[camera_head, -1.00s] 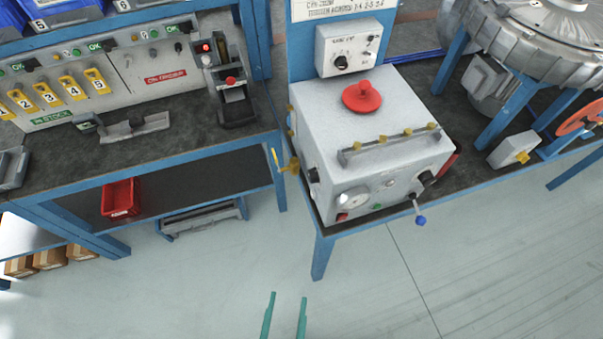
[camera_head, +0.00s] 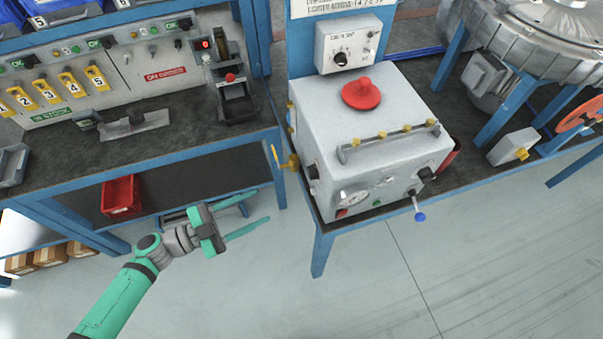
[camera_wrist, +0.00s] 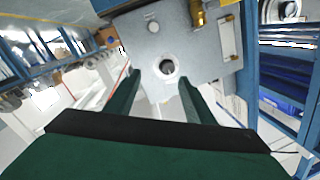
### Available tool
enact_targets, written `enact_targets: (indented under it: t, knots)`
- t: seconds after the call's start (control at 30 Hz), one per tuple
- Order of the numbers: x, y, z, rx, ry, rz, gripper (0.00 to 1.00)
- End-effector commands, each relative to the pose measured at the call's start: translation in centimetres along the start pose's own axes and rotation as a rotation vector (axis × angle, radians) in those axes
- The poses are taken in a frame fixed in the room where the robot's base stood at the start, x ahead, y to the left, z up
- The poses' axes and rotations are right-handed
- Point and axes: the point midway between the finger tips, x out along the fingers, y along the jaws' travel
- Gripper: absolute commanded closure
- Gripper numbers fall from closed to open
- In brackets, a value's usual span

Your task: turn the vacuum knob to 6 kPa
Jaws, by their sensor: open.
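The grey box unit (camera_head: 345,125) stands on the blue-framed bench. A black knob (camera_head: 313,172) sits on its left side, near a yellow valve (camera_head: 290,162). I cannot read which knob is for vacuum. My gripper (camera_head: 264,205) is open and empty, left of and below the box, its fingers pointing at the left side. In the wrist view, a dark knob in a pale ring (camera_wrist: 167,66) shows just beyond and between the fingertips (camera_wrist: 160,80), apart from them.
A blue-tipped lever (camera_head: 420,216) juts from the box front. The floor in front is clear.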

Motion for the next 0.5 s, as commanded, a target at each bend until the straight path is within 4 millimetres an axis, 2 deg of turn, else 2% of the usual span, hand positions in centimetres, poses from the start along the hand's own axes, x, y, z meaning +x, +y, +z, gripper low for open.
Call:
enact_targets:
  t: [0.03,0.2,0.33,0.5]
  knots:
    - [1.2,-1.1,-0.2,0.012,0.023,0.036,0.51]
    - [3.2,-3.6,-1.0,0.033,0.071,0.107,0.51]
    - [4.2,-4.3,-1.3,0.038,0.089,0.135,0.51]
    - [6.0,-4.1,-1.6,0.039,0.097,0.146,0.51]
